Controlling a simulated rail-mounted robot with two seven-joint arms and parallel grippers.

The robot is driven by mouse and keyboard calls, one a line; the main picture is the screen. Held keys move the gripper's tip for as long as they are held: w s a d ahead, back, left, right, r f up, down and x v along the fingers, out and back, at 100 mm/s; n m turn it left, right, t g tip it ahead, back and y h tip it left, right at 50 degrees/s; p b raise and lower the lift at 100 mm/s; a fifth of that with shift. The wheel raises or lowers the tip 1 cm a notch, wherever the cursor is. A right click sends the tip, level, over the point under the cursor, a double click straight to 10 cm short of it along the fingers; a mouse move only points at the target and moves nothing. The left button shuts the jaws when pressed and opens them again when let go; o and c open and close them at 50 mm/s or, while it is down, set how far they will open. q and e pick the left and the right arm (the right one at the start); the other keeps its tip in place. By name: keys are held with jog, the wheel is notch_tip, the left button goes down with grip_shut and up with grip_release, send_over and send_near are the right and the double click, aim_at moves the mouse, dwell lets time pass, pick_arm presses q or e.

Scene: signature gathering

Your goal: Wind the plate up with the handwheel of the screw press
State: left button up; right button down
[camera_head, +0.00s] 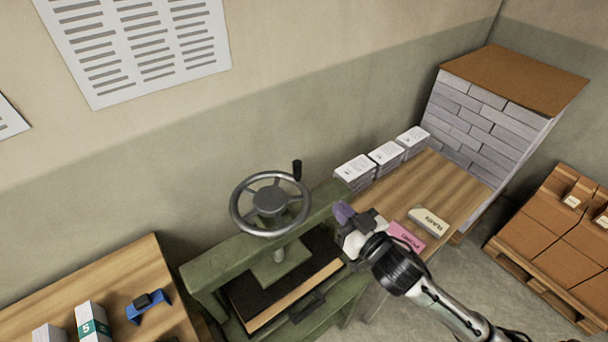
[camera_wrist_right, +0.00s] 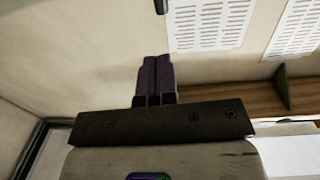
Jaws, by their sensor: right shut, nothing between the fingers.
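The green screw press (camera_head: 215,275) stands against the wall in the head view. Its grey handwheel (camera_head: 242,231) sits on top, with a dark upright knob (camera_head: 297,170) at the wheel's far right rim. The plate (camera_head: 280,268) hangs below the wheel on the screw; how high it sits is hard to tell. My right gripper (camera_head: 343,212) is to the right of the wheel, below the knob in the picture and apart from both. Its purple fingers (camera_wrist_right: 157,75) are together and empty in the right wrist view. The knob's dark end (camera_wrist_right: 160,6) shows at that view's top edge. My left gripper is out of view.
A wooden table (camera_head: 440,180) right of the press holds paper stacks (camera_head: 355,172), a pink pad (camera_head: 406,236) and a cream block (camera_head: 428,222). A left table (camera_head: 90,290) holds a blue tool (camera_head: 149,307) and white blocks (camera_head: 92,322). Cartons (camera_head: 535,230) stand on a pallet at right.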

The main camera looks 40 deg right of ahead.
aim_at(300, 169)
jog(key=w+p, duration=0.1)
jog(key=w, duration=0.3)
jog(key=w+p, duration=0.1)
jog(key=w, duration=0.3)
jog(key=w+d, duration=0.1)
jog(key=w, duration=0.3)
jog(key=shift+r+p, duration=0.1)
jog(key=shift+p, duration=0.3)
jog(key=shift+w, duration=0.8)
